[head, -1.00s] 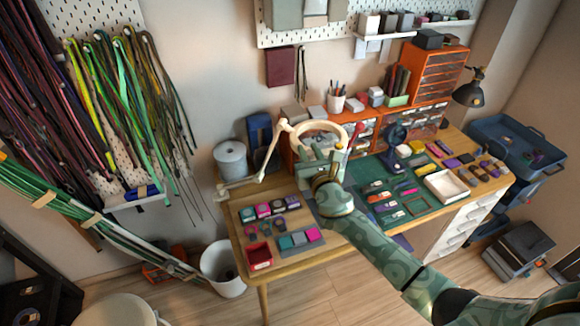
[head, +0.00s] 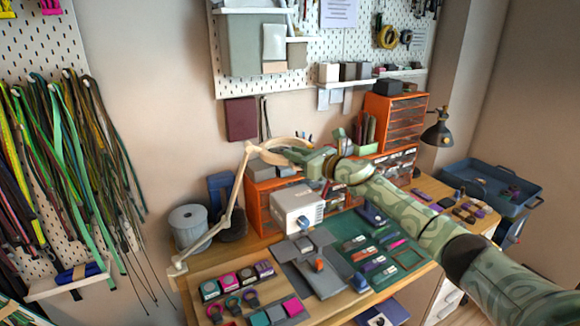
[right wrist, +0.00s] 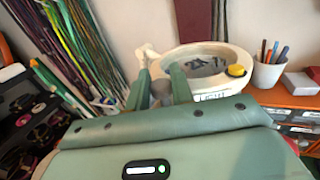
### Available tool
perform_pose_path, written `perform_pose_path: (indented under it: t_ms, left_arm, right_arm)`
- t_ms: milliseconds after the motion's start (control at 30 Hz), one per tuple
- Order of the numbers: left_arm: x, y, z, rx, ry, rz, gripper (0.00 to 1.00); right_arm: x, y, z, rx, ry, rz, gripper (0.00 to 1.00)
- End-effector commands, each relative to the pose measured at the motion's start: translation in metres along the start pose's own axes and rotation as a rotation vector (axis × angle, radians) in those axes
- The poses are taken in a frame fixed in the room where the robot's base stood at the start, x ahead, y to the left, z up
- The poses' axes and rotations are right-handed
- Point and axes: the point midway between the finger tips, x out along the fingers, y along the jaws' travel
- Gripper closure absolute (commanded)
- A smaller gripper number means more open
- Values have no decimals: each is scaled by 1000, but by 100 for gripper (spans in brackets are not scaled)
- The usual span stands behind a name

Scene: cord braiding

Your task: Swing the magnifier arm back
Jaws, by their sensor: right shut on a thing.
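The magnifier is a cream jointed arm (head: 237,192) with a round ring-shaped head (head: 286,142). Its foot is at the desk's left edge, and the arm rises to an elbow before reaching right to the ring. My right gripper (head: 300,156) reaches in from the right and is shut on the magnifier head's near rim. In the right wrist view, the ring (right wrist: 212,50) with its yellow knob and "LIGHT" label lies just beyond the fingers (right wrist: 160,88); the exact grip point is partly hidden. My left gripper is not in view.
Below the ring stands a white box-like machine (head: 297,207). Orange drawers (head: 397,125) and a black lamp (head: 438,133) stand to the right. A grey spool (head: 190,226) stands behind the magnifier arm's lower part. Cords (head: 85,165) hang on the left wall.

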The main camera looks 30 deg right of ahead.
Motion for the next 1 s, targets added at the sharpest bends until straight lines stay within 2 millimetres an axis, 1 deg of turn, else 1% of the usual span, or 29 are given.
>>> perform_pose_path:
  t_ms: [33, 367, 400, 433, 467, 767, 867, 967, 1000]
  left_arm:
    - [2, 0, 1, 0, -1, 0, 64]
    - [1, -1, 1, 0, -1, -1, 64]
    - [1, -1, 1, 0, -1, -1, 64]
    - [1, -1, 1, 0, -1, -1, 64]
    - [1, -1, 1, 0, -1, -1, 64]
    - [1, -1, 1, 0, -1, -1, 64]
    - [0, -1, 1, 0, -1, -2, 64]
    - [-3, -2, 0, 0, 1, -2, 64]
    - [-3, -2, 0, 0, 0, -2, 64]
  right_arm:
    - [0, -1, -3, 0, 5, 1, 100]
    - [0, -1, -2, 0, 5, 4, 100]
    - [0, -1, -2, 0, 5, 4, 72]
    - [0, 0, -2, 0, 5, 4, 63]
    - [0, 0, -2, 0, 5, 4, 57]
    - [-2, -1, -1, 0, 3, 3, 57]
    - [-10, -2, -2, -1, 4, 2, 57]
    - [-29, -1, -2, -2, 6, 3, 57]
    - [-39, -2, -3, -3, 7, 2, 57]
